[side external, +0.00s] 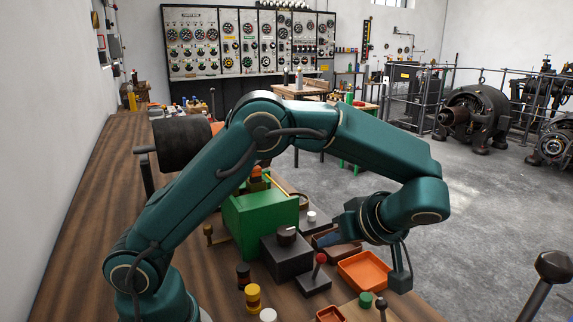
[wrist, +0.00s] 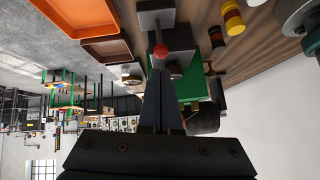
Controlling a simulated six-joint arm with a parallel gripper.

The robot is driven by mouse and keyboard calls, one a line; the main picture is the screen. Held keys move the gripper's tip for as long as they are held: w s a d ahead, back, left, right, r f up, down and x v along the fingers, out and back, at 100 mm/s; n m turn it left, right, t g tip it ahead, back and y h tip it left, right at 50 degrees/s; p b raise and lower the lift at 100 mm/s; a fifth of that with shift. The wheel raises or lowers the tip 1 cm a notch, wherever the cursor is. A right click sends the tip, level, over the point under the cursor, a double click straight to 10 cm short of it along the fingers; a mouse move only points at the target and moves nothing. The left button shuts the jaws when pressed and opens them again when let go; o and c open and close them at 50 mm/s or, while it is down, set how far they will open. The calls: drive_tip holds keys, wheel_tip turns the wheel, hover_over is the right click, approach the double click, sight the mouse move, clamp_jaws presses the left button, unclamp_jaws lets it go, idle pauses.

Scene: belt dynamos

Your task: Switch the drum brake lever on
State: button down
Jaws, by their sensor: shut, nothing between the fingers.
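A lever with a red knob (side external: 320,258) stands on a small dark base (side external: 313,284) on the bench; its stick looks near upright, with a slight lean. No readable label shows that it is the drum brake lever. In the wrist view the red knob (wrist: 161,51) is just beyond my fingertips. My gripper (side external: 322,240) is shut and empty, beside and slightly above the knob; I cannot tell whether it touches it. A dark drum (side external: 185,143) stands further back.
A green housing (side external: 258,222) and a dark box with a round knob (side external: 286,257) stand close left of the lever. An orange tray (side external: 363,270) lies to the right. A yellow cylinder (side external: 252,297) stands in front. A black-knobbed lever (side external: 553,267) rises at far right.

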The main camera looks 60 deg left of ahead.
drive_tip(key=shift+r, duration=0.1)
drive_tip(key=shift+v, duration=2.6)
